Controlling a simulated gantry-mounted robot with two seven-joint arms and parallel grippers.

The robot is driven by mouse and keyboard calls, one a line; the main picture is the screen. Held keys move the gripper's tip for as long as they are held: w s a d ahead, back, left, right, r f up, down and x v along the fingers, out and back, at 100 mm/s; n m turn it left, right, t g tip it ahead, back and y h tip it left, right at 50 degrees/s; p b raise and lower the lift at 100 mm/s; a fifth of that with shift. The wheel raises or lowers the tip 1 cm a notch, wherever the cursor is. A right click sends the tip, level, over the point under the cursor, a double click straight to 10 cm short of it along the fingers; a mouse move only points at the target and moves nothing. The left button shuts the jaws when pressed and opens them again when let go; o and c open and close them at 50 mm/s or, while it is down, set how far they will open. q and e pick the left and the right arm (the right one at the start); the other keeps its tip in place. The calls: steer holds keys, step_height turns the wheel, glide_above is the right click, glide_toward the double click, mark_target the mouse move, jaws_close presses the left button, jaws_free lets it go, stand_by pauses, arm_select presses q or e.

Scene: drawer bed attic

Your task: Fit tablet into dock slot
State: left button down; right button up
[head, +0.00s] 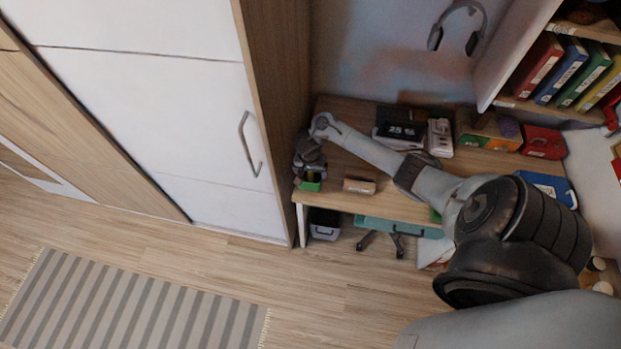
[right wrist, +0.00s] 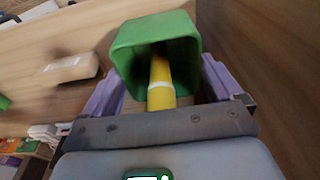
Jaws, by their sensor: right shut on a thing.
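A dark screen reading "25" (head: 402,131), which looks like the tablet, is at the back of the desk by a white base (head: 396,143); I cannot tell if it sits in a slot. My right gripper (head: 309,173) is at the desk's left end, far from the screen. A yellow stick with a white band (right wrist: 161,85) stands in the cup. The cup also shows in the head view (head: 311,183). My left gripper is not in view.
A small cardboard-coloured box (head: 359,185) lies on the desk (head: 400,209) near its front edge. A white device (head: 440,138) and a red box (head: 543,142) stand farther right. A tall wardrobe (head: 277,110) borders the desk's left end. My right arm crosses above the desk.

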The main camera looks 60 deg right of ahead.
mark_target(310, 177)
step_height(310, 177, down, 3)
steer(key=shift+f+b, duration=0.2)
steer(key=shift+b, duration=0.75)
steer(key=shift+f, duration=0.25)
steer(key=shift+f, duration=0.2)
steer(key=o, duration=1.1)
